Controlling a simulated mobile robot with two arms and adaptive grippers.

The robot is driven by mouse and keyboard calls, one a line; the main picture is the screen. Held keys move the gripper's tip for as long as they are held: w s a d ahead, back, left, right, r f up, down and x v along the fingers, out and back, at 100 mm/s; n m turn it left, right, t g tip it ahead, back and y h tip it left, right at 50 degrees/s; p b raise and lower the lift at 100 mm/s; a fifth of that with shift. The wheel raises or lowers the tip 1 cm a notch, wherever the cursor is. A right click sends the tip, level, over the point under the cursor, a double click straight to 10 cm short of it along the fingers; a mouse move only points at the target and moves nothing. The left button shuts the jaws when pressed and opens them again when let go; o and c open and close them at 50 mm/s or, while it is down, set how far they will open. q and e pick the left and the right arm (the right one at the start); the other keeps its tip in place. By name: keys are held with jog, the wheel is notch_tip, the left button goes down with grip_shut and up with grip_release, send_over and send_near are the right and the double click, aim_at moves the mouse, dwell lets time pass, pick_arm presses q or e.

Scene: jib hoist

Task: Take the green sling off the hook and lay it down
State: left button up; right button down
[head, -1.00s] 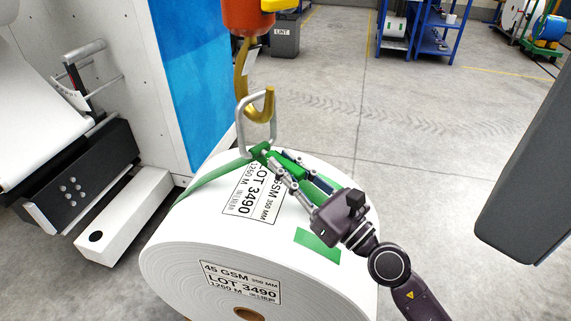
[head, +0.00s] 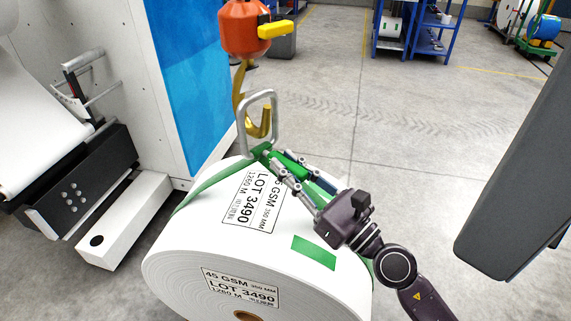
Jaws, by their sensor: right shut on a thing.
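The green sling (head: 215,180) lies over the top of the white paper roll (head: 185,250). A silver metal link (head: 241,130) stands upright at the sling's end, beside the hook. The brass hook (head: 252,130) hangs with its bowl overlapping the link. The link's top bar shows above the hook's tip; I cannot tell whether the hook still passes through the link. My right gripper (head: 285,172) is shut on the green sling, just below the link and over the roll; its fingers hide part of the sling. My left gripper is not in view.
The orange hoist block (head: 245,28) with a yellow part hangs above the hook. A white machine (head: 100,45) with a blue panel stands at left. A dark grey panel (head: 520,170) is at right. Blue shelves (head: 430,35) stand far back; the floor between is clear.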

aim_at(297, 168)
jog(key=shift+s+d+r, duration=0.1)
jog(key=shift+r, duration=0.4)
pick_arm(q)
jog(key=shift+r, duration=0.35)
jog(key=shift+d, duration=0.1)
pick_arm(e)
jog(key=shift+s+d+r+p, duration=0.65)
jog(key=shift+s+r, duration=0.05)
jog(key=shift+r, duration=0.05)
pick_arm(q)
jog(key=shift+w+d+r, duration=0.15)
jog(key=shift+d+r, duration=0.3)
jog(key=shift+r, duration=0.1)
